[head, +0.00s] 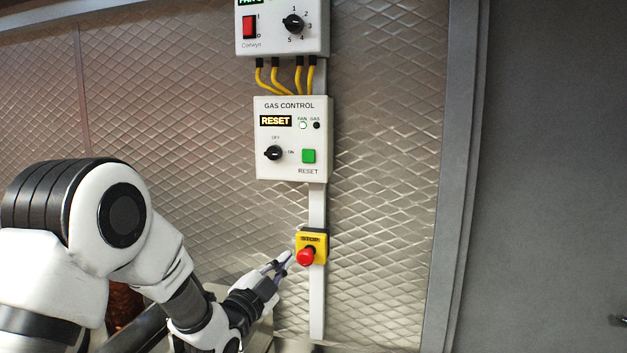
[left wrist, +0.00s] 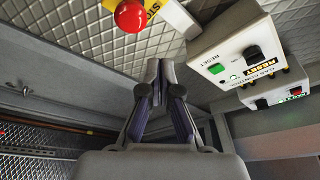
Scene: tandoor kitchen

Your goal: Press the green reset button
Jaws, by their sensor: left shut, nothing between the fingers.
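In the left wrist view the green button (left wrist: 217,69) is to the upper right of my fingers. My left gripper (head: 287,259) is shut and empty. In the head view it is below and left of the green button, beside the red stop button (head: 306,257). In the left wrist view its fingertips (left wrist: 160,66) are together, apart from the green button. My right gripper is not in view.
The red stop button sits on a yellow box (head: 320,240) below the gas control box. A second control box (head: 270,30) with a red switch and a dial is above, joined by yellow cables (head: 275,76). A black knob (head: 273,153) is left of the green button.

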